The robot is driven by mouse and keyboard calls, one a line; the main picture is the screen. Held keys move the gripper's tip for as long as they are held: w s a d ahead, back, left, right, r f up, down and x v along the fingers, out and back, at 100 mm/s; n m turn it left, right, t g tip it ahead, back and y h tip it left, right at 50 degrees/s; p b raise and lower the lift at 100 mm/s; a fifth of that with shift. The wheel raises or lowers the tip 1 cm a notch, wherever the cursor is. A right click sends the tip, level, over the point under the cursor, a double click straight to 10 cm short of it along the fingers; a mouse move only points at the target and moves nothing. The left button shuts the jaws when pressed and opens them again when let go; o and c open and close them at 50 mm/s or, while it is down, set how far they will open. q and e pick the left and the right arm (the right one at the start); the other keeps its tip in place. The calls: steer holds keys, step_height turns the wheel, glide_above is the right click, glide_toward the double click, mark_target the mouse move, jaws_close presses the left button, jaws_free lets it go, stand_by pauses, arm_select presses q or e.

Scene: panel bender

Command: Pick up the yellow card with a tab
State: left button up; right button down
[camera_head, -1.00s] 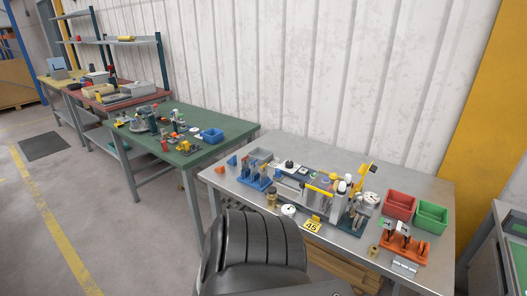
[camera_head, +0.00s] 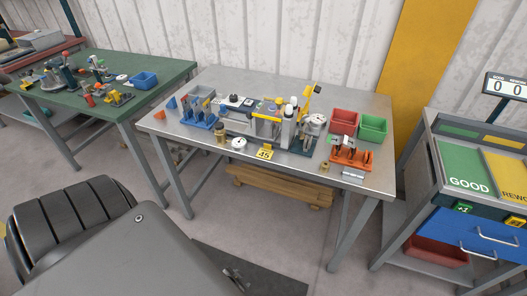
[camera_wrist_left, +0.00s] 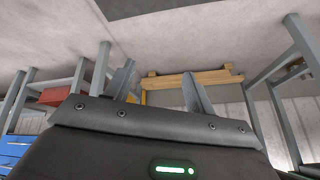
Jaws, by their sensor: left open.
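A yellow card marked 45 (camera_head: 265,153) stands at the front edge of the grey metal table, near its middle. I cannot make out its tab at this size. A second yellow piece (camera_head: 312,91) sits higher, at the back of the fixture. My left gripper (camera_head: 236,279) is low in front of the table, well apart from the card, and partly hidden by my own dark arm. In the left wrist view its two fingers (camera_wrist_left: 156,72) are spread with nothing between them. The card does not show there. My right gripper is not in view.
The grey table (camera_head: 185,148) holds a crowded fixture, blue (camera_head: 199,114) and orange (camera_head: 351,154) holders, and red (camera_head: 343,123) and green bins (camera_head: 373,127). A wooden pallet (camera_head: 280,186) lies below. A cabinet with drawers (camera_head: 468,237) stands right.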

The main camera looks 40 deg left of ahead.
arm_select(q)
steer(key=w+a+r+t+b, duration=0.25)
steer(key=w+r, duration=0.35)
steer(key=w, duration=0.4)
steer(key=n+t+y+b, duration=0.5)
steer(key=t, duration=0.4)
glide_toward(267, 146)
steer(key=p+x, duration=0.1)
steer(key=x, duration=0.1)
steer(key=shift+w+a+g, duration=0.2)
steer(key=shift+w+g, duration=0.05)
steer(key=shift+w, duration=0.1)
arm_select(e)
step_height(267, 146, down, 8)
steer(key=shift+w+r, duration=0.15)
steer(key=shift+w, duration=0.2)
arm_select(q)
steer(key=x, duration=0.2)
steer(key=p+x, duration=0.1)
steer(key=x, duration=0.1)
steer(key=shift+w+d+r, duration=0.1)
steer(key=shift+w+r, duration=0.05)
steer(key=shift+w, duration=0.5)
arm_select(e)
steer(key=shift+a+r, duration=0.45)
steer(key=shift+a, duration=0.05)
